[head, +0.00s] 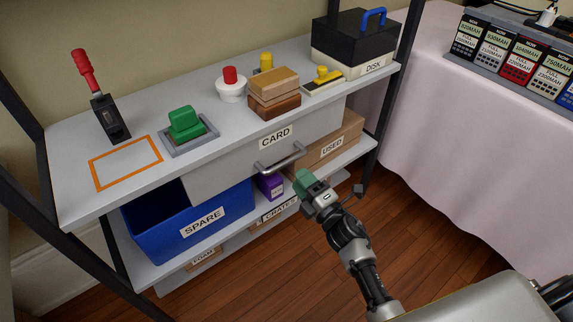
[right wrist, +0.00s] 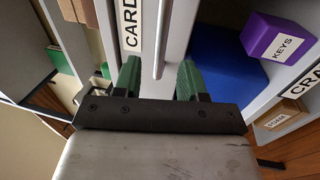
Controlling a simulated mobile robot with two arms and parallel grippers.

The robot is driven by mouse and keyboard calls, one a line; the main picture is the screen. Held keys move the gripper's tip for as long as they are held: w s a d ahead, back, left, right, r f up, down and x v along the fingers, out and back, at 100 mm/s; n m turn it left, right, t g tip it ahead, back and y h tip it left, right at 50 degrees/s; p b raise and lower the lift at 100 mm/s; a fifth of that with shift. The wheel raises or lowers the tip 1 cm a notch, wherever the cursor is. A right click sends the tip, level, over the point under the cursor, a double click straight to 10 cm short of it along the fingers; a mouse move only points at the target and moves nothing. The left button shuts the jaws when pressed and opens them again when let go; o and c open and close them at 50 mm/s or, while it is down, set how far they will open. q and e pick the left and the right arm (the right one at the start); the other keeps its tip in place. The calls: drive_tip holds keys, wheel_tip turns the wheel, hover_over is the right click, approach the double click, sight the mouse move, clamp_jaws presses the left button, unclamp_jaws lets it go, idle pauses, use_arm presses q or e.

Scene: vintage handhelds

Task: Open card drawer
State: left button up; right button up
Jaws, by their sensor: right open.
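The card drawer (head: 230,163) is a grey box with a CARD label, hung under the shelf's top board. Its front looks about level with the shelf edge. A silver bar handle (head: 280,161) is on its front. My right gripper (head: 303,180), with green fingers, is just in front of and below the handle's right end. In the right wrist view my right gripper (right wrist: 160,78) is open, and the handle (right wrist: 162,42) lines up between its two fingers. I cannot tell whether it reaches between them. My left gripper is out of view.
A blue SPARE bin (head: 185,222), a purple KEYS box (head: 271,186) and a USED box (head: 335,145) sit below. On top are a red-handled lever (head: 105,105), wooden blocks (head: 274,92) and a black DISK box (head: 350,38). A cloth-covered table (head: 460,120) stands right.

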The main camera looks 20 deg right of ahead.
sight(287, 161)
drive_tip(key=x, duration=0.6)
drive_tip(key=shift+w+a, duration=0.15)
drive_tip(key=shift+w, duration=0.25)
clamp_jaws()
